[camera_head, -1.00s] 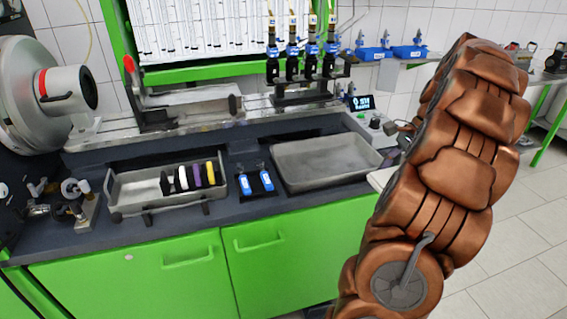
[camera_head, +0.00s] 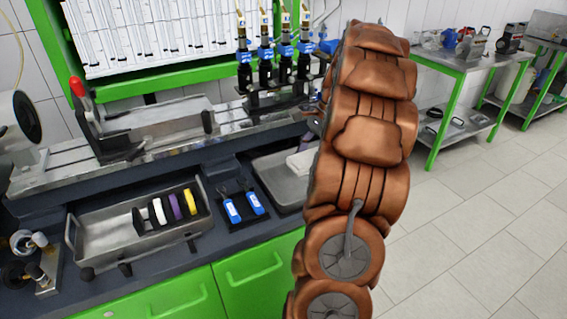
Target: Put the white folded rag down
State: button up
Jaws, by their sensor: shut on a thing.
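A white folded piece, which looks like the rag (camera_head: 301,161), shows at the left edge of my copper-coloured arm. It appears over the right part of a shallow grey tray (camera_head: 272,182) set in the bench. Its right side is hidden by the arm. I cannot tell whether it rests in the tray or is held above it. My arm stands upright across the middle of the view. My gripper is hidden behind it, so its fingers and their grip on the rag do not show.
A metal tray (camera_head: 90,258) with white, purple and yellow discs stands at the left. Two blue-handled tools (camera_head: 243,208) lie between the trays. Several valves (camera_head: 275,65) stand behind. A green-legged table (camera_head: 450,66) is at the right, with open floor before it.

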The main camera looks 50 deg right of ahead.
jog(key=shift+w+a+f+p, duration=0.3)
jog(key=shift+w+a+f, duration=0.3)
jog(key=shift+w, duration=0.4)
jog(key=shift+w+a+f+p, duration=0.25)
jog(key=shift+w+a+f, duration=0.2)
jog(key=shift+w+f, duration=0.45)
jog(key=shift+w+a+f+p, duration=0.3)
jog(key=shift+w+a+f, duration=0.25)
jog(key=shift+w, duration=0.55)
jog(key=shift+f, duration=0.65)
jog(key=o, duration=1.3)
jog(key=shift+a+b+v, duration=0.15)
jog(key=shift+b+v, duration=0.3)
jog(key=shift+v, duration=2.85)
jog(key=shift+a+b+v, duration=0.1)
jog(key=shift+b+v, duration=0.3)
jog(key=shift+v, duration=2.85)
jog(key=shift+w+r, duration=0.1)
jog(key=shift+r, duration=0.05)
